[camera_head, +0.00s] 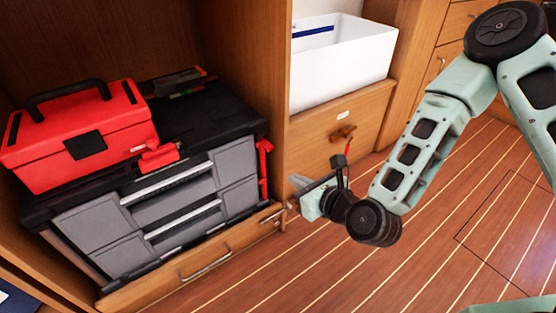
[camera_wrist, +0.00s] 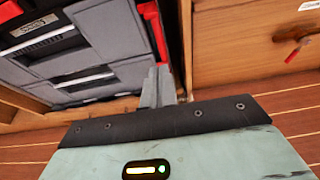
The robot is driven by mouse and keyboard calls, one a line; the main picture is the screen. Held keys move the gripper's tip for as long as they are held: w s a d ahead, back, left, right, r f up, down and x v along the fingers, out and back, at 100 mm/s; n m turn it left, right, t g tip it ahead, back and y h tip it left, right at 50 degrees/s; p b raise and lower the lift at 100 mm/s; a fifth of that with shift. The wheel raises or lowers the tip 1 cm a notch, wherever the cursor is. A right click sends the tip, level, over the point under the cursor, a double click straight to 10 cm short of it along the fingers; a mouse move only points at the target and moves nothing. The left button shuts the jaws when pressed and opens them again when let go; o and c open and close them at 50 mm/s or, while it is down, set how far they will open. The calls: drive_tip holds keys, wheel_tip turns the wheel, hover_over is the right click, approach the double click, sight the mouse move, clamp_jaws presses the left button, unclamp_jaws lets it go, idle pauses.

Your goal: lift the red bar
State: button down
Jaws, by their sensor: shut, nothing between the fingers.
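A narrow red bar (camera_head: 264,168) runs upright on the right side of the grey drawer toolbox (camera_head: 95,232), next to the wooden divider. It also shows in the wrist view (camera_wrist: 155,30), above my fingertips. My gripper (camera_head: 297,183) is low in front of the cabinet, right of the bar and apart from it in the head view. In the wrist view my gripper (camera_wrist: 158,75) has its grey fingers together and empty, with the tips near the bar's lower end. I cannot tell the depth gap between them.
A wooden divider (camera_head: 283,125) stands right of the bar. A white bin (camera_head: 340,65) rests above a drawer with a knob (camera_head: 342,132). The wood floor (camera_head: 430,245) is clear.

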sight(265, 142)
idle(0.3)
drive_tip(key=b+x, duration=0.5)
drive_tip(key=x, duration=0.5)
drive_tip(key=shift+r+b, duration=0.6)
drive_tip(key=shift+r, duration=1.35)
drive_tip(key=shift+r, duration=0.1)
wheel_tip(265, 142, up, 3)
drive_tip(key=p, duration=0.3)
drive_tip(key=shift+w, duration=0.1)
